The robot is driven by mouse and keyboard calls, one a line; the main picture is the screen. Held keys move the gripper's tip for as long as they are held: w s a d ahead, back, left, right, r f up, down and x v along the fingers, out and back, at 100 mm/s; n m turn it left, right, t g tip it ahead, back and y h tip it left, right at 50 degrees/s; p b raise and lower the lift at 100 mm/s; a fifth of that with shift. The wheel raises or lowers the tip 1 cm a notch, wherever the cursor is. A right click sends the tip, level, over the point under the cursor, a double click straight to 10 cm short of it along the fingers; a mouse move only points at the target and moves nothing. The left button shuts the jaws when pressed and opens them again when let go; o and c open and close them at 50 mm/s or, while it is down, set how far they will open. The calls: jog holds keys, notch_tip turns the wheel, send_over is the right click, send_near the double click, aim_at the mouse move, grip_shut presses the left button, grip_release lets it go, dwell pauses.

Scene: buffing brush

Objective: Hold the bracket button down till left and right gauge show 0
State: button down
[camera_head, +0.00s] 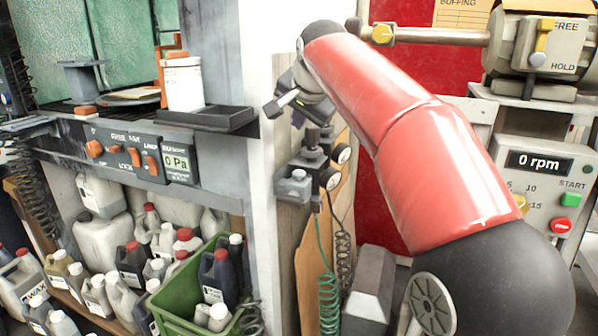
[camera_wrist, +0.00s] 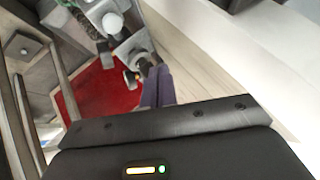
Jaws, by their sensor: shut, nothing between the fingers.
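The grey bracket (camera_head: 313,158) sits on the side of the white pillar, with a small block and light knob (camera_head: 298,174) at its front. Two round gauges stick out from it, an upper one (camera_head: 341,153) and a lower one (camera_head: 330,179); their needles are too small to read. My gripper (camera_head: 299,118) is just above the bracket, its fingertips partly hidden. In the wrist view its dark purple fingers (camera_wrist: 157,86) are together and empty, pointing toward the bracket (camera_wrist: 135,45). Whether they touch it, I cannot tell. A round grey knob (camera_wrist: 112,22) shows beyond.
To the left are a control panel (camera_head: 125,150) reading 0 Pa and a green crate (camera_head: 190,310) among several bottles. A machine panel (camera_head: 538,162) reading 0 rpm stands right, partly behind my arm.

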aim_at(300, 174)
notch_tip(300, 174, down, 8)
jog(key=b, duration=0.5)
jog(key=shift+f, duration=0.2)
dwell(1.8)
jog(key=shift+f, duration=0.3)
